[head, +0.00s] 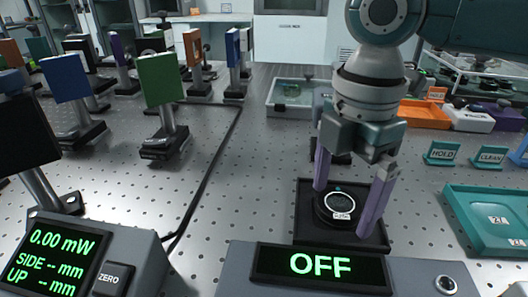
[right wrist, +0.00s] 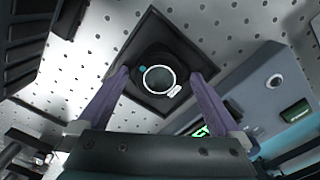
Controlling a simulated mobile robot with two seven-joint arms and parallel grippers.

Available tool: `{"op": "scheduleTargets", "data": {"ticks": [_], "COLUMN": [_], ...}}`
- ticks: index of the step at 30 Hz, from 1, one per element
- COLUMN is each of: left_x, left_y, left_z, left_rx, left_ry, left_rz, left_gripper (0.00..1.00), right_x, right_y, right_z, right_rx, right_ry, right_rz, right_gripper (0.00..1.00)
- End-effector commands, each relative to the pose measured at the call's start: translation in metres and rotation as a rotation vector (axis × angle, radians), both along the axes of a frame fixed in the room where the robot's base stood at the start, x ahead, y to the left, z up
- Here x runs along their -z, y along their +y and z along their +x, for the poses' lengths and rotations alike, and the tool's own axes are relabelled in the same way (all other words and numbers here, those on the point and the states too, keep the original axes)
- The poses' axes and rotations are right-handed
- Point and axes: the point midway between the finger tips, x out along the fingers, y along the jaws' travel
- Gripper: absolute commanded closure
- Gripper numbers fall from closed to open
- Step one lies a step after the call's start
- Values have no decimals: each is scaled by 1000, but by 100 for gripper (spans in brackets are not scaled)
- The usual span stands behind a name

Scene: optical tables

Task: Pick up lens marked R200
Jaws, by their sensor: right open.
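A round lens (head: 340,204) in a dark mount with a pale ring and a small white label sits on a square black base on the table. The label is too small to read for certain. In the right wrist view the lens (right wrist: 159,79) lies just beyond my fingertips. My right gripper (head: 343,200) is open, pointing down, with one purple finger on each side of the lens mount. Its fingers also show in the right wrist view (right wrist: 161,82), apart, with nothing seen held between them. My left gripper is not in view.
A box reading OFF (head: 310,265) stands in front of the black base (head: 370,235). A power meter (head: 85,258) is at the lower left. Several posts with coloured plates stand left.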

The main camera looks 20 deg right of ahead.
Motion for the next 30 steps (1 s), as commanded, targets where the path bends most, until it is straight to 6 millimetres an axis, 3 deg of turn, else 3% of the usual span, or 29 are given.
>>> {"op": "scheduleTargets", "data": {"ticks": [4,26,30], "left_x": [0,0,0], "left_y": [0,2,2], "left_z": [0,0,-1], "left_rx": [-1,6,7], "left_ry": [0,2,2], "left_rz": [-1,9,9], "left_gripper": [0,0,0], "right_x": [0,-1,-1], "right_y": [0,0,0], "right_z": [0,0,0], "right_rx": [0,0,0], "right_ry": [0,0,-1], "right_rz": [0,1,1], "right_gripper": [1,83,85]}}
